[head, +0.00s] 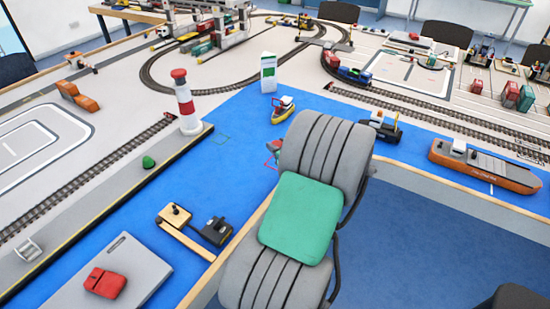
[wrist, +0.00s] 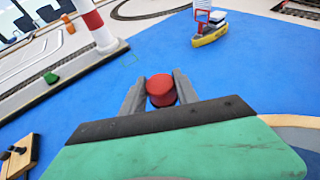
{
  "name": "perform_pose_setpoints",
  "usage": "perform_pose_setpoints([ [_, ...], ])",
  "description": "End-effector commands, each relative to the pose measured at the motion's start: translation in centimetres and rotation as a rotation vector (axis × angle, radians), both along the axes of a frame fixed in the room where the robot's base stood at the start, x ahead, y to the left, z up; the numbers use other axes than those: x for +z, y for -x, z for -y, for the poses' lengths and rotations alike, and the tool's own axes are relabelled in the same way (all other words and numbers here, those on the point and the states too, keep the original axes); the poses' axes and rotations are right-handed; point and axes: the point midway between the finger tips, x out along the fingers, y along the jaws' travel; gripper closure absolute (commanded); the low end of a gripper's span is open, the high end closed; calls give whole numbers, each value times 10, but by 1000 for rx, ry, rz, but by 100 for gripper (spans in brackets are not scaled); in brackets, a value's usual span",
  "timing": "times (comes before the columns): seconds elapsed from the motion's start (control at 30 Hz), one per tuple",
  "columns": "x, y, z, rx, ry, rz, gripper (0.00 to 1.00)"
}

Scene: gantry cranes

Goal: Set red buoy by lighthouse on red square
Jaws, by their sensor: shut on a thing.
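My gripper (wrist: 160,92) is shut on the red buoy (wrist: 160,86), which shows between the two grey fingers in the wrist view. In the head view, my arm hides most of the gripper, and a bit of red (head: 274,146) shows at its edge. The red-and-white lighthouse (head: 185,104) stands on the grey quay to the left, and its base also shows in the wrist view (wrist: 94,22). A thin red outline, probably the red square (head: 268,162), shows on the blue water beside my arm, partly hidden. I cannot tell the buoy's height above the water.
A green square outline (head: 222,139) lies near the lighthouse. A green buoy (head: 148,162) sits on the quay. A yellow boat (head: 283,110) floats beyond the gripper, before a white-and-green tower (head: 268,73). A black boat (head: 380,126) is to the right. Open blue water lies left of my arm.

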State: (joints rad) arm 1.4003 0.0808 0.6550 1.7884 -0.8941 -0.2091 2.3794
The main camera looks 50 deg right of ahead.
Motion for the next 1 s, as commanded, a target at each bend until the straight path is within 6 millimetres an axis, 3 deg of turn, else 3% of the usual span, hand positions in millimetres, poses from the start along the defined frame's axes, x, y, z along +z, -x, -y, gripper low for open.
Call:
perform_pose_setpoints([
  [0.03,-18,-7,4,2,-9,-2,100],
  [0.1,-32,-17,11,2,-9,-1,100],
  [0.33,-55,-32,24,0,-7,-1,100],
  [0.5,-82,-31,25,-1,-7,-2,100],
  [0.83,-86,-31,25,-2,-5,-1,100],
  [0.87,-86,-31,25,-2,-5,-1,63],
  [1.0,-85,-31,25,-2,-5,-1,52],
])
